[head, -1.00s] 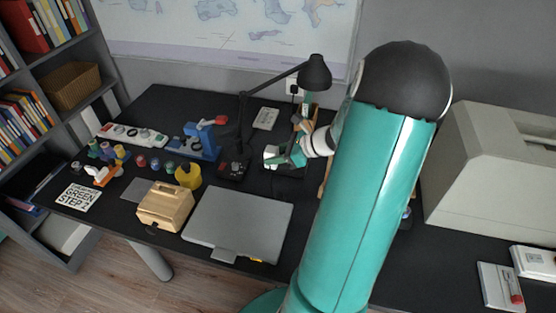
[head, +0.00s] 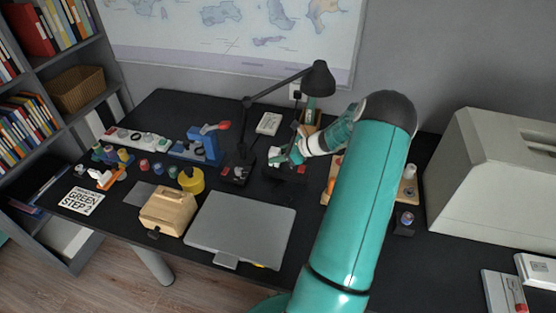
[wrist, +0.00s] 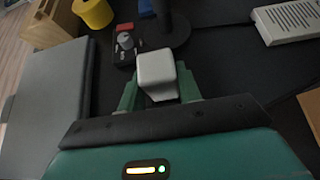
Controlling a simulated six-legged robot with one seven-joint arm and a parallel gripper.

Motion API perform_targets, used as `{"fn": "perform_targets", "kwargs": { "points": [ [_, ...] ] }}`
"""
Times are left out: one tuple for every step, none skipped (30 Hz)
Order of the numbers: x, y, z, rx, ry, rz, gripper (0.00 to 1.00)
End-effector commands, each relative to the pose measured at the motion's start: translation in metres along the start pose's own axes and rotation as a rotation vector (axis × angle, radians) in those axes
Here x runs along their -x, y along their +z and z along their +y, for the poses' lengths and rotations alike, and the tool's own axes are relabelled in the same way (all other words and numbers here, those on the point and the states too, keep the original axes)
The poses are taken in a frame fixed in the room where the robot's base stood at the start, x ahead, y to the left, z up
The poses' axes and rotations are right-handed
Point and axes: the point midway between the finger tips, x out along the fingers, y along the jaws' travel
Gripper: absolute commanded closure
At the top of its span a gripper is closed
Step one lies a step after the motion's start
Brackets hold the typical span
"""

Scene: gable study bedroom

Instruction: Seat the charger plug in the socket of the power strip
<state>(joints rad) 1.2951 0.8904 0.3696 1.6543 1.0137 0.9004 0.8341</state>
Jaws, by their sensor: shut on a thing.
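The charger plug (wrist: 157,72) is a white block with rounded edges. My gripper (wrist: 158,90) is shut on it, with a green finger on each side in the wrist view. In the head view my gripper (head: 287,157) is over the desk, right of the lamp base, with the white plug (head: 274,154) at its tip. The plug's prongs are not visible. What looks like the power strip (head: 136,138) is a long white bar with round sockets and a red spot, at the back left of the desk, well apart from the plug.
A white slotted box (head: 268,123) lies behind.

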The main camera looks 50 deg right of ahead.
Motion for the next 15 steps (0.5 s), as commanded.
{"fn": "perform_targets", "kwargs": {
  "points": [
    [-0.005,-0.008,0.001,-0.005,0.002,-0.001,0.96],
    [-0.007,-0.012,0.001,-0.006,0.003,-0.002,0.96],
    [-0.01,-0.016,0.001,-0.004,0.002,-0.001,0.96],
    [-0.011,-0.018,0.001,-0.002,0.001,-0.001,0.96],
    [-0.012,-0.019,0.001,-0.002,0.001,-0.001,0.96],
    [-0.012,-0.02,0.001,-0.001,0.0,-0.001,0.96],
    [-0.012,-0.019,0.001,0.0,0.0,0.0,0.96],
    [-0.012,-0.019,0.001,0.0,0.0,0.0,0.96],
    [-0.012,-0.019,0.001,0.0,0.0,0.0,0.96],
    [-0.012,-0.019,0.001,0.0,0.0,0.0,0.96],
    [-0.012,-0.019,0.001,-0.001,0.0,0.0,0.96],
    [-0.012,-0.019,0.001,-0.001,0.0,0.0,0.96],
    [-0.012,-0.02,0.001,-0.001,0.001,0.0,0.96],
    [-0.013,-0.021,0.001,-0.001,0.001,0.0,0.96],
    [-0.013,-0.022,0.001,-0.002,0.001,-0.001,0.96]
  ]
}}
